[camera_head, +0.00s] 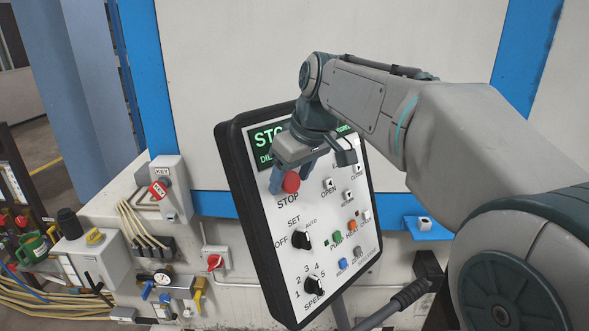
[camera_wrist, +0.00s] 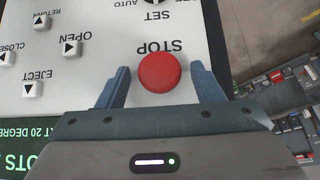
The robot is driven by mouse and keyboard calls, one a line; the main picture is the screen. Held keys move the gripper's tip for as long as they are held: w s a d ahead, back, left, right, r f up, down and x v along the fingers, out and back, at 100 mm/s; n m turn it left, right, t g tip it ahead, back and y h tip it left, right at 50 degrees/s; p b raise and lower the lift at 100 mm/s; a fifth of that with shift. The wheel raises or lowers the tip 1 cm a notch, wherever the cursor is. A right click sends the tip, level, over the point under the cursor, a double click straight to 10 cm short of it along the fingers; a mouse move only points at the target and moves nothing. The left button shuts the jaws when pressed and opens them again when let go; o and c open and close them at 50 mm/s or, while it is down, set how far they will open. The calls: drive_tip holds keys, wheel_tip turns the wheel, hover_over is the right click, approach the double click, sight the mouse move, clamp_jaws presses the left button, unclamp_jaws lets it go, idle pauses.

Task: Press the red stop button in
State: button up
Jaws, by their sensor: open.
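The red stop button (camera_head: 291,182) is a round knob on the upper part of the white control panel (camera_head: 270,222), above the word STOP. It also shows in the wrist view (camera_wrist: 159,72), near the middle. My gripper (camera_head: 305,172) is open in front of the panel's upper part. In the wrist view its two blue fingers (camera_wrist: 160,86) stand apart, one on each side of the button. The gripper holds nothing. I cannot tell whether the fingertips touch the panel or how deep the button sits.
Below the button the panel carries a SET knob (camera_head: 301,240), a SPEED knob (camera_head: 314,285) and several small coloured buttons. White OPEN (camera_wrist: 70,45) and EJECT (camera_wrist: 33,89) keys lie beside the button. A key switch box (camera_head: 171,188) and valves stand at the left.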

drive_tip(key=v, duration=1.3)
drive_tip(key=shift+r, duration=0.4)
drive_tip(key=s+d+f+m+h, duration=0.1)
drive_tip(key=s+d+f+m, duration=0.2)
drive_tip(key=f, duration=0.6)
drive_tip(key=s+d+f+m+h, duration=0.1)
drive_tip(key=s+d+f, duration=0.3)
drive_tip(key=s+f, duration=0.4)
drive_tip(key=s+d+f+m+h, duration=0.1)
drive_tip(key=s+d+f+m, duration=0.3)
drive_tip(key=f, duration=0.8)
drive_tip(key=shift+s+m, duration=0.3)
drive_tip(key=shift+s, duration=0.6)
drive_tip(key=shift+d, duration=0.15)
